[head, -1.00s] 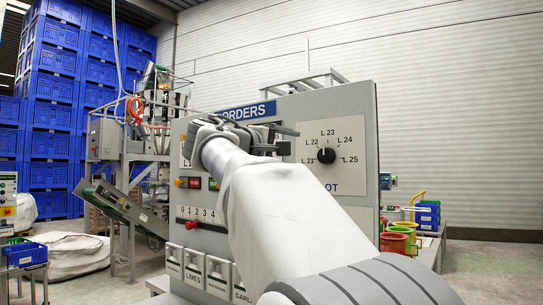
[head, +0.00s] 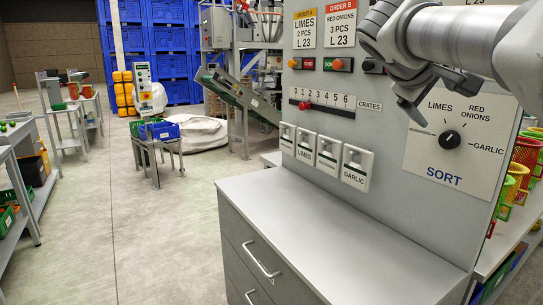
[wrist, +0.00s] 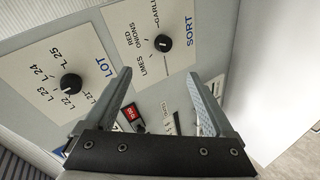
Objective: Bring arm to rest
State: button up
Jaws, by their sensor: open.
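My gripper (head: 437,95) is at the upper right of the head view, in front of the grey control panel (head: 400,215), above and left of the SORT knob (head: 449,139). In the wrist view my gripper (wrist: 165,100) has its two fingers spread, with nothing between them. Beyond the fingers the wrist view shows the LOT knob (wrist: 71,85), the SORT knob (wrist: 162,43) and a red rocker switch (wrist: 131,113). I cannot tell how close the fingertips are to the panel.
A grey cabinet top (head: 330,225) juts out below the panel. Flip covers (head: 328,154) and a slider (head: 304,105) sit on the panel. Colored net tubes (head: 517,170) stand at right. A small table with a blue crate (head: 160,131) stands left. The floor (head: 150,240) between is open.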

jog(key=s+a+f+m+g+y, duration=0.1)
jog(key=s+a+f+y, duration=0.3)
jog(key=s+f, duration=0.45)
jog(key=s+a+f+m+g+y, duration=0.1)
jog(key=s+a+f+m+y, duration=0.1)
jog(key=s+a+f, duration=0.65)
jog(key=s+a+f+m+y, duration=0.1)
jog(key=s+a+f+y, duration=0.4)
jog(key=f, duration=0.6)
notch_tip(320, 180, up, 13)
jog(key=d+h+p, duration=0.1)
jog(key=p, duration=1.2)
jog(key=shift+s+d, duration=0.25)
jog(key=shift+d, duration=0.15)
